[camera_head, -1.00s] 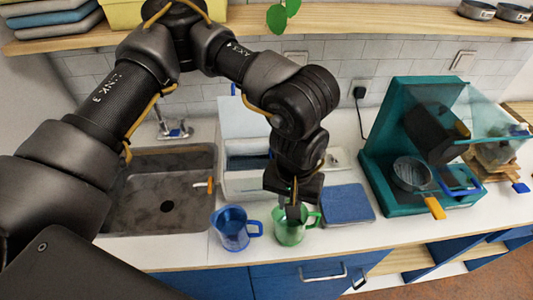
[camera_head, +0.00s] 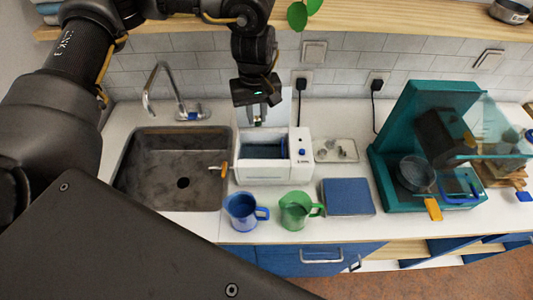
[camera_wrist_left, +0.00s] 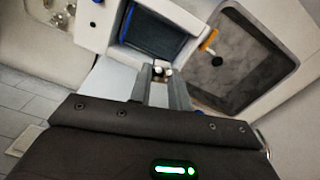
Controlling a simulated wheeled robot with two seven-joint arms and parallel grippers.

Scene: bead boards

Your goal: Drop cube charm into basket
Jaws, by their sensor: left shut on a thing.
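My left gripper (camera_head: 264,118) hangs fingers-down over the back of the open white machine (camera_head: 262,172). It is shut on a small pale and golden piece, the cube charm (camera_wrist_left: 161,70), held between the fingertips in the left wrist view. Its exact shape is too small to tell. The basket (camera_head: 263,149) is the dark blue recess in the machine. In the left wrist view the basket (camera_wrist_left: 152,37) lies just beyond the fingertips, and the charm is apart from it. My right gripper is not in view.
A blue pitcher (camera_head: 241,212) and a green pitcher (camera_head: 295,210) stand in front of the machine. A tray with small metal pieces (camera_head: 337,150) and a blue pad (camera_head: 347,197) are to its right. A sink (camera_head: 150,172) is at left, a teal machine (camera_head: 385,160) at right.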

